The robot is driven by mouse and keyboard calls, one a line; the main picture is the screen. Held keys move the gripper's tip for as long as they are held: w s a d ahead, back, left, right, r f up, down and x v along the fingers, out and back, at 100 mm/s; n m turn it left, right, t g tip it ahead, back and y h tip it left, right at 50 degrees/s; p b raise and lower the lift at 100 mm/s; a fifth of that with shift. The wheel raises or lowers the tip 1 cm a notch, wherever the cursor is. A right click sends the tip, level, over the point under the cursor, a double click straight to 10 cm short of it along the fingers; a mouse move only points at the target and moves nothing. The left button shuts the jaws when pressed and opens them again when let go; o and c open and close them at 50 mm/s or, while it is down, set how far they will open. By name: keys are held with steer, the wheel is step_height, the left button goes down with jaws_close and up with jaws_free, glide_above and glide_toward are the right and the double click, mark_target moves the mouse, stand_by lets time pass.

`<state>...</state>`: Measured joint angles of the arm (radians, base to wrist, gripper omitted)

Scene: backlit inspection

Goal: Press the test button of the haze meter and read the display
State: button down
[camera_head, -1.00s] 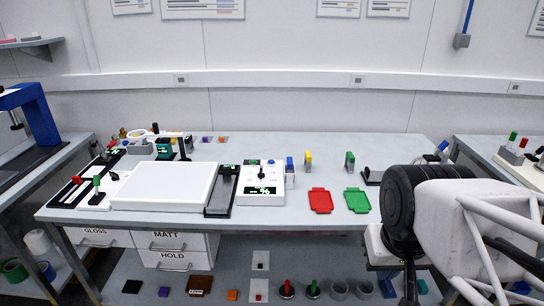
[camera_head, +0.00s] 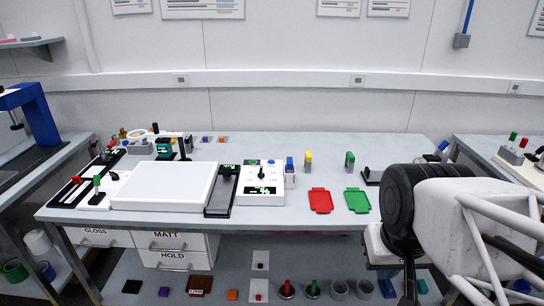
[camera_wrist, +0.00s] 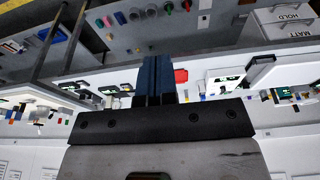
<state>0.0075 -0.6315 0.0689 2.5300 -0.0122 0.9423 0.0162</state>
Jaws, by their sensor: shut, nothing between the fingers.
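The haze meter appears to be the white box (camera_head: 251,198) near the front middle of the bench. It has a lit green-on-dark display (camera_head: 262,191) on its front, too small to read surely, and a dark knob or lever on top. Small blue and green spots show at its back edge; I cannot tell which is the test button. It also shows in the wrist view (camera_wrist: 224,88), upside down. My gripper (camera_wrist: 155,62) is shut and empty, its blue fingers together, well apart from the meter. In the head view my arm is at the right.
A red tray (camera_head: 320,201) and a green tray (camera_head: 357,200) lie right of the meter. A dark slotted device (camera_head: 219,208) and a wide white panel (camera_head: 163,186) stand to its left. Yellow and green upright pieces stand behind the trays. The bench's back middle is clear.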

steer(key=w+r+n+h, duration=0.1)
steer(key=w+r+n, duration=0.15)
steer(key=w, duration=0.65)
steer(key=w+r+n+h, duration=0.1)
steer(key=w+r, duration=0.2)
steer(key=w, duration=0.5)
steer(key=n+t+h, duration=0.3)
steer(key=n+h, duration=0.2)
steer(key=n, duration=0.8)
glide_above(271, 162)
step_height(271, 162, down, 14)
steer(key=shift+w+f, duration=0.15)
steer(key=shift+f, duration=0.05)
steer(key=shift+d+f, duration=0.1)
steer(key=shift+f, duration=0.05)
steer(key=shift+f, duration=4.2)
steer(key=shift+f, duration=0.35)
